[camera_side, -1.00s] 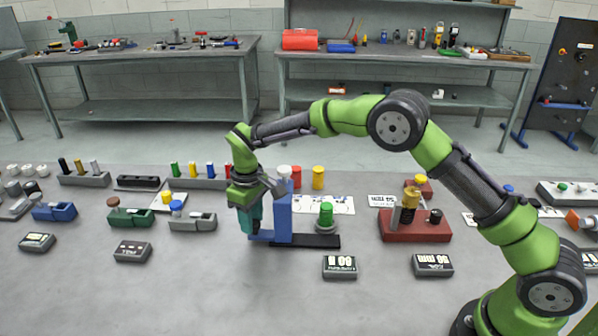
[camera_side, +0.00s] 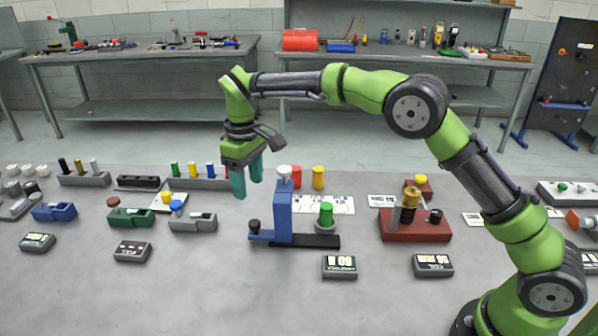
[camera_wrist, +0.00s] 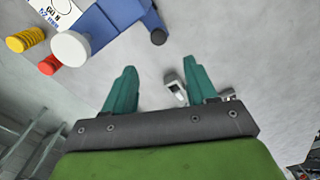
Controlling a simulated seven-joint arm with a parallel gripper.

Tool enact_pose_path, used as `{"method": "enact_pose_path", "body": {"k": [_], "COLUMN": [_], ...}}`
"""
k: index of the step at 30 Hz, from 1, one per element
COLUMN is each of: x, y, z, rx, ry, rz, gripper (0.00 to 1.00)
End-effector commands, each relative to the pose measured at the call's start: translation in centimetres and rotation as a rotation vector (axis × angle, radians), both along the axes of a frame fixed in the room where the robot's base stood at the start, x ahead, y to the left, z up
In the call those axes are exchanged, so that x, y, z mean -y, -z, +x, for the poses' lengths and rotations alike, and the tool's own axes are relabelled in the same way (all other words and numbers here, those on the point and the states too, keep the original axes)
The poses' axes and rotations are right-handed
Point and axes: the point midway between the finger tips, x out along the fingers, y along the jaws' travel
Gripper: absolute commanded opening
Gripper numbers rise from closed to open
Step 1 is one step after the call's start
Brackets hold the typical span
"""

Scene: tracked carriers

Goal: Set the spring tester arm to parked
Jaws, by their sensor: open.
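The spring tester stands in the middle of the bench: a blue upright (camera_side: 284,215) with a white top knob (camera_side: 284,171), on a black base (camera_side: 318,241). A low blue arm (camera_side: 262,236) with a black knob (camera_side: 254,225) points left from the upright. A green cylinder (camera_side: 326,213) stands at the right part of the base. My gripper (camera_side: 247,190) is open and empty, above and apart from the black knob. In the wrist view, the white knob (camera_wrist: 71,48) and black knob (camera_wrist: 158,37) lie beyond my teal fingers (camera_wrist: 160,85).
A grey display box (camera_side: 340,267) lies in front of the tester. A red fixture (camera_side: 415,232) stands to the right. A grey holder with a blue knob (camera_side: 193,222) and a green one (camera_side: 130,217) stand left.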

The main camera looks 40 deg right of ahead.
Motion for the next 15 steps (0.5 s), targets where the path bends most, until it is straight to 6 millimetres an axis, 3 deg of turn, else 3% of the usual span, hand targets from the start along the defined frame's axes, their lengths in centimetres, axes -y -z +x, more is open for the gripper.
{"method": "enact_pose_path", "body": {"k": [6, 15], "x": [0.0, -0.1], "y": [-4.2, -5.9], "z": [0.1, 0.0], "rx": [0.003, 0.0], "ry": [-0.001, -0.002], "rz": [0.0, 0.0], "gripper": [0.57, 0.57]}}
